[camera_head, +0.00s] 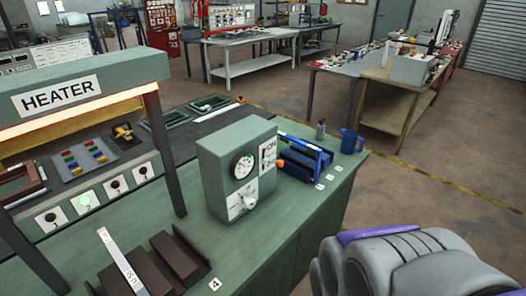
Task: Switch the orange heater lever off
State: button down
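A green control box (238,172) stands on the green workbench, right of a frame with a HEATER sign (57,95). The box's front has a round dial (243,165) and a white plate with a pale knob or handle (242,200). On its right side, a white marked plate (267,152) sits beside an orange lever knob (280,163). The knob sticks out to the right, and its exact angle is hard to tell. A glowing orange strip (82,117) runs under the sign. Part of my grey and purple arm fills the lower right, apart from the box. My gripper does not show.
A blue holder (305,160) and a blue cup (351,141) stand right of the box. Dark metal channels (165,262) lie at the front left. The sign's dark post (165,155) stands left of the box. The floor right of the workbench (325,195) is open.

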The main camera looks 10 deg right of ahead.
aim_at(279, 163)
jog(key=i+l+u, duration=0.15)
jog(key=u, duration=0.2)
jog(key=i+l+u, duration=0.1)
jog(key=l+u, duration=0.2)
